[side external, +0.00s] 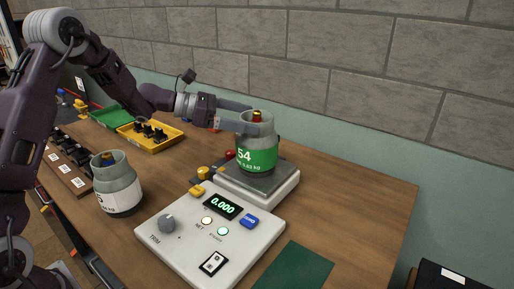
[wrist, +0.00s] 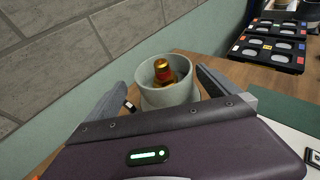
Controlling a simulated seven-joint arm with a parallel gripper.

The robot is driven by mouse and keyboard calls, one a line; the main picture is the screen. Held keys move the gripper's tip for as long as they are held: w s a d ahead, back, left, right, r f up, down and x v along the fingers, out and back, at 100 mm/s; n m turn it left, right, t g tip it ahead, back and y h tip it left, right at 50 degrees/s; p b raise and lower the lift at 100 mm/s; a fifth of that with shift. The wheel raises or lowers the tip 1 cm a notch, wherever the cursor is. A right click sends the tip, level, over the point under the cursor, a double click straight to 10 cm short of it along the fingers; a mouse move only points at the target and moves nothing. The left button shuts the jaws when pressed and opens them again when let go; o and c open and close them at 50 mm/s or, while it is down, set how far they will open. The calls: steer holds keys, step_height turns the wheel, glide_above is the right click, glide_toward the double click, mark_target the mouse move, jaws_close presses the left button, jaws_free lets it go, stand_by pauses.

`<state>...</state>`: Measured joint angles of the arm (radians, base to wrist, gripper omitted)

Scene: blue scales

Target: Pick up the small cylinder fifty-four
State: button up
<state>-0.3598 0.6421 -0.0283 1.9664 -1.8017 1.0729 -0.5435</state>
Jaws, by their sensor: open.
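The small cylinder fifty-four (side external: 257,158) is grey with a green band marked 54 and a brass valve inside its collar. It stands upright on the plate of the scale (side external: 285,187). My gripper (side external: 247,121) is open at the height of the cylinder's collar, with its fingers on either side of it. In the wrist view the collar (wrist: 168,97) sits between the two spread fingers of my gripper (wrist: 168,92). I cannot tell whether either finger touches it. The cylinder's lower body is hidden in the wrist view.
A second grey cylinder (side external: 118,190) with a white label stands left of the scale's control panel (side external: 190,236), whose display reads 0.000. A yellow tray (side external: 173,144) and a green tray (side external: 103,119) lie behind. A green mat (side external: 296,267) lies at the front right. The table's right side is clear.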

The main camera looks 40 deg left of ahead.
mark_target(261, 119)
steer(key=x, duration=0.6)
steer(key=shift+s+d+r, duration=0.15)
steer(key=shift+d+r, duration=0.1)
steer(key=shift+d, duration=0.05)
steer(key=shift+r, duration=0.1)
steer(key=c, duration=2.1)
